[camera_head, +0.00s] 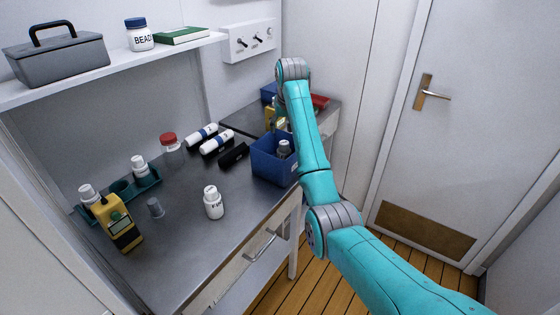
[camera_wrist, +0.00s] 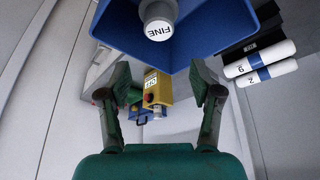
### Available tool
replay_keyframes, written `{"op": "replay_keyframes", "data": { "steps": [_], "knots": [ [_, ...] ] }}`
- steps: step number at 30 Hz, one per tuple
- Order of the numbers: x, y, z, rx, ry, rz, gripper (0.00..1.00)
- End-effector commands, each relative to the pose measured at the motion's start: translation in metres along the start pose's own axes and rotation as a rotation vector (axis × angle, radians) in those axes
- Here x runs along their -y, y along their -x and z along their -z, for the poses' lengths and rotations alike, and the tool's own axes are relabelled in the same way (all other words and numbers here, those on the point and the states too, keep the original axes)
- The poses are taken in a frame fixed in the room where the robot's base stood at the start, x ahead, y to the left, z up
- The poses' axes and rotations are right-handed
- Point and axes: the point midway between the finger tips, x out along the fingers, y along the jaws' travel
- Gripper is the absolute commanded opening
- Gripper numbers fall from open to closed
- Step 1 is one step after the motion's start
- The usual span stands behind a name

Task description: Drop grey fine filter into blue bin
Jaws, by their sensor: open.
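The grey fine filter (camera_head: 284,149), a grey cylinder with a pale end, is inside the blue bin (camera_head: 268,168) on the counter. In the wrist view its round end marked FINE (camera_wrist: 158,30) shows inside the blue bin (camera_wrist: 185,52). My gripper (camera_wrist: 160,95) is open, with its two fingers apart and nothing held between them. It is outside the filter, which is clear of both fingers. In the head view my gripper is mostly hidden behind my arm, near the bin's far side.
A yellow device (camera_wrist: 158,87) with a red knob stands beyond my fingers. Two white cylinders (camera_head: 216,143) and a black block (camera_head: 234,155) lie left of the bin.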

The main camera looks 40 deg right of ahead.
Motion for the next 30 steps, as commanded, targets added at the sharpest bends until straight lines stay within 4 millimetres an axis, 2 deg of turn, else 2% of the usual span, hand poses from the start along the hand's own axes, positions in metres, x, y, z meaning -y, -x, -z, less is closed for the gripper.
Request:
{"op": "replay_keyframes", "data": {
  "steps": [5, 18, 23, 30],
  "knots": [
    [0.000, 0.005, 0.000, -0.001, 0.000, 0.000, 0.65],
    [0.000, 0.066, 0.001, -0.002, 0.000, 0.000, 0.65],
    [0.000, 0.074, 0.000, 0.000, 0.000, 0.000, 0.65],
    [0.000, 0.075, 0.000, 0.000, 0.000, 0.000, 0.65]
  ]
}}
